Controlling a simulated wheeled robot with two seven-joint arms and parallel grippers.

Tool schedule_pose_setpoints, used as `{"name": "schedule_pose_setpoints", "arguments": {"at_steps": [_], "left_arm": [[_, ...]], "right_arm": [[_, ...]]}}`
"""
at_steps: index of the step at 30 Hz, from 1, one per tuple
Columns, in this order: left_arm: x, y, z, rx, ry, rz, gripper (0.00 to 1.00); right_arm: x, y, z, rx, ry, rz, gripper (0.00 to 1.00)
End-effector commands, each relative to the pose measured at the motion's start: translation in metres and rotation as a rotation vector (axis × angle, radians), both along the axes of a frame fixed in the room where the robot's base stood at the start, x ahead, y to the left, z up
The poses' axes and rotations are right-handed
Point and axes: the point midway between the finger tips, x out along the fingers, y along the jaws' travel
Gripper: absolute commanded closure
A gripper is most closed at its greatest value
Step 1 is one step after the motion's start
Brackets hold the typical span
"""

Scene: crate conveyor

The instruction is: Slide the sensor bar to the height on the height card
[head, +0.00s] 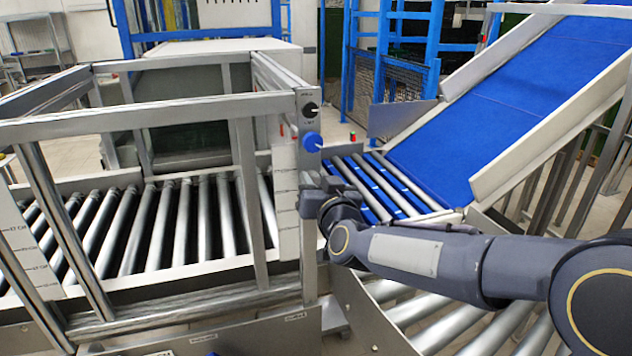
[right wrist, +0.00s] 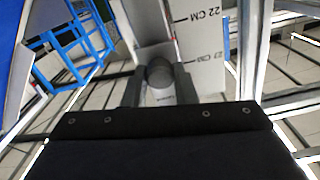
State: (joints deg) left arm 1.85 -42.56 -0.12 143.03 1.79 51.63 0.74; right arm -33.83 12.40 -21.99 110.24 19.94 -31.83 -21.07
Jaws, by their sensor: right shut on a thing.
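My right gripper (head: 316,197) is at the near right post of the metal frame (head: 308,255), beside a white scale strip (head: 286,190). In the right wrist view its fingers (right wrist: 160,88) are shut on a grey rounded handle (right wrist: 160,73). The handle lies against a pale plate next to the scale strip (right wrist: 200,45), which shows 22 CM marks. The fingers and wrist hide most of the handle in the head view. I cannot make out which part is the sensor bar, or a separate height card. My left gripper is not in view.
A second scale strip (head: 38,262) is on the left post. A roller conveyor (head: 150,225) runs through the frame. A blue belt (head: 500,105) slopes down from the right.

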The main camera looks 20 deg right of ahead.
Motion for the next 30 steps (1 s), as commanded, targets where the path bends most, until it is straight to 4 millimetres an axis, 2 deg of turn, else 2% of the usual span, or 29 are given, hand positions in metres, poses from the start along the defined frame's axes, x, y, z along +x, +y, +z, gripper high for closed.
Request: {"name": "schedule_pose_setpoints", "arguments": {"at_steps": [16, 20, 29, 30], "left_arm": [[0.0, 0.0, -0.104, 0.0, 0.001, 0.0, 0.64], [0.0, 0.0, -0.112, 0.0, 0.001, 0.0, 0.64], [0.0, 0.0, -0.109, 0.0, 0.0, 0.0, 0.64], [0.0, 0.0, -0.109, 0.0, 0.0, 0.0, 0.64]], "right_arm": [[0.0, 0.0, -0.116, -0.001, 0.005, 0.0, 1.0], [0.0, 0.0, -0.126, -0.001, 0.004, 0.0, 1.0], [0.0, 0.0, -0.123, -0.001, 0.005, 0.0, 1.0], [0.0, 0.0, -0.123, -0.001, 0.005, 0.0, 0.71]]}}
